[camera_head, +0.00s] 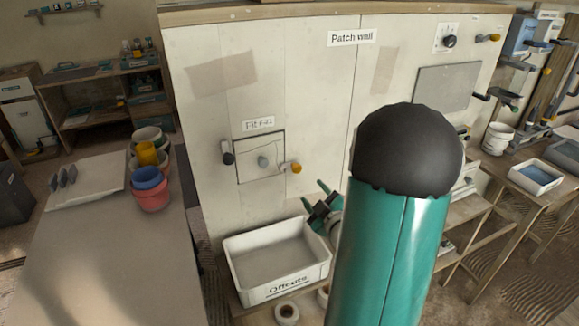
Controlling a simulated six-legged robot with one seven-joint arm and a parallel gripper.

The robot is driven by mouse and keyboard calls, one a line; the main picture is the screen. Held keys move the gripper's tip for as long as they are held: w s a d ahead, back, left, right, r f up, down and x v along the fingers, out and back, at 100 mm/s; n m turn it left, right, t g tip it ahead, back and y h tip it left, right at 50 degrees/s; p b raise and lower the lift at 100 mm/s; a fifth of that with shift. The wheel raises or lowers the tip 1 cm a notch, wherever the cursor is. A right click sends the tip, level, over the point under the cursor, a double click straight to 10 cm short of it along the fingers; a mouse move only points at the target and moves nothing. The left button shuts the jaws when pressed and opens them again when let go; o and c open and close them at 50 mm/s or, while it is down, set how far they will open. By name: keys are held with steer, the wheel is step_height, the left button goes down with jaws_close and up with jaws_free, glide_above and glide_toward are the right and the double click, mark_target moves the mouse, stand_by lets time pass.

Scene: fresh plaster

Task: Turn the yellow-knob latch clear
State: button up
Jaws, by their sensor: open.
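The yellow-knob latch (295,168) sits on the wall at the right edge of a small square panel (258,172). Its pale arm lies roughly level, with the yellow knob at its right end. The panel has a grey round knob (263,162) in its middle. A black-knob latch (228,156) is at the panel's left edge. My gripper (314,197) is open, with teal fingers, below and right of the yellow knob. It appears apart from the latch, and nothing shows between its fingers. My teal arm with its black joint hides part of the wall to the right.
A white "Offcuts" bin (290,289) stands below the panel, close under my gripper. A grey plate (447,87) and another yellow knob (494,38) are on the upper right wall. A table (100,265) with stacked pots (150,196) is at left.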

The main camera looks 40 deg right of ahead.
mark_target(298, 171)
steer(key=shift+t, duration=0.3)
steer(key=x, duration=1.3)
steer(key=shift+w+d+f, duration=0.1)
steer(key=shift+d+f, duration=0.1)
steer(key=shift+d, duration=0.05)
steer(key=shift+c, duration=0.4)
steer(key=c, duration=0.9)
